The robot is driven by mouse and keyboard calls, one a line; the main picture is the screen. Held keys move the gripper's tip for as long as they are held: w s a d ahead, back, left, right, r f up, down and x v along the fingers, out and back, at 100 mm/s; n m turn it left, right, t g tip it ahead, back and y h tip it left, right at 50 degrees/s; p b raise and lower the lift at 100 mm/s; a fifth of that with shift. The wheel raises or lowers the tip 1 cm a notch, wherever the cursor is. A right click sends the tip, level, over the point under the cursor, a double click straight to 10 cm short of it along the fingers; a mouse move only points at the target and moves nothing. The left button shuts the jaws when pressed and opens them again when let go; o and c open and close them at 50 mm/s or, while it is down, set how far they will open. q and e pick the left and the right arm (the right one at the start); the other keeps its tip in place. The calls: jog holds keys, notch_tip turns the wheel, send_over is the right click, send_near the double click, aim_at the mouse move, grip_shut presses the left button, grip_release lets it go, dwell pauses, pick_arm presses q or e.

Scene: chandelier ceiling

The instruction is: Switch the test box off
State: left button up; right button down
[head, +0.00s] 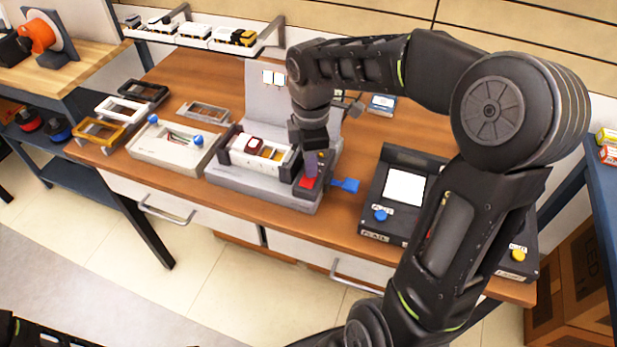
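A grey device (262,192) with an upright back panel stands mid-table; it looks like the test box, though I see no readable label naming it. A white and dark red module sits in its cradle. At its front right corner is a red switch-like part (306,183), with a blue lever (346,185) beside it. My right gripper (311,160) points down right above the red part, touching or very close. Its fingers are small and partly hidden, so its opening is unclear. My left gripper is out of view; only dark arm parts show at the bottom left.
A black box (377,222) with a white screen and blue knob stands at right, partly behind my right arm. A white box (158,150) with blue knobs and several empty frames (100,131) lie at left. A rack (200,37) of modules stands behind.

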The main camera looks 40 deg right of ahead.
jog(key=shift+f, duration=0.2)
jog(key=shift+r, duration=0.1)
notch_tip(320, 180, up, 7)
jog(key=p, duration=0.6)
dwell(0.7)
